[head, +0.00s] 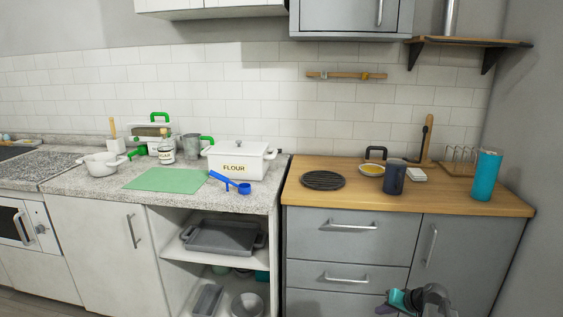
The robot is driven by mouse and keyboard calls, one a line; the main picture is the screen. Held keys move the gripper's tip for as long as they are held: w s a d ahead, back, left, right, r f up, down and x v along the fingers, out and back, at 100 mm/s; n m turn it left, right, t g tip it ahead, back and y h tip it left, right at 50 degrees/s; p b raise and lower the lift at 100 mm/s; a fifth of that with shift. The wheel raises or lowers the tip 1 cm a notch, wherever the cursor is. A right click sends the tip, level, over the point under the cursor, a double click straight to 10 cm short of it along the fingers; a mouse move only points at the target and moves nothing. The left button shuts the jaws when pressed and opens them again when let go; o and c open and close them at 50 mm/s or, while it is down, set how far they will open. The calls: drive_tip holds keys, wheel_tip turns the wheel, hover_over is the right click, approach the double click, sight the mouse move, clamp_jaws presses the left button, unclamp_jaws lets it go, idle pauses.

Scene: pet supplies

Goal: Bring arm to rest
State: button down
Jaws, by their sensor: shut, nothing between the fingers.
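My gripper (387,309) is low at the bottom edge of the head view, right of centre, in front of the grey drawers. It is small and partly cut off by the frame edge. It is shut and empty, well below the worktop and apart from everything on it. Part of my arm, dark with a teal section, shows beside it.
The wooden worktop (300,199) holds a dark tumbler (394,178), a teal tumbler (487,175) and a round dark trivet (323,180). The stone counter at left holds a flour box (238,160) and a green mat (166,179). Open shelves hold trays.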

drive_tip(key=s+a+f+n+g+p, duration=0.1)
drive_tip(key=s+a+f+g, duration=0.2)
drive_tip(key=s+a+f, duration=0.5)
drive_tip(key=s+a+f+g+p, duration=0.25)
drive_tip(key=s+a+f, duration=0.45)
drive_tip(key=s, duration=0.4)
drive_tip(key=s+a+f+n+g+h+p, duration=0.1)
drive_tip(key=s+f+g+h, duration=0.1)
drive_tip(key=s, duration=1)
drive_tip(key=s+a+f+n+g+h+p, duration=0.1)
drive_tip(key=s+f+g, duration=0.3)
drive_tip(key=s, duration=0.7)
drive_tip(key=shift+s+a+f+h, duration=0.4)
drive_tip(key=shift+a+h, duration=0.2)
drive_tip(key=shift+a, duration=0.1)
drive_tip(key=c, duration=1.8)
unclamp_jaws()
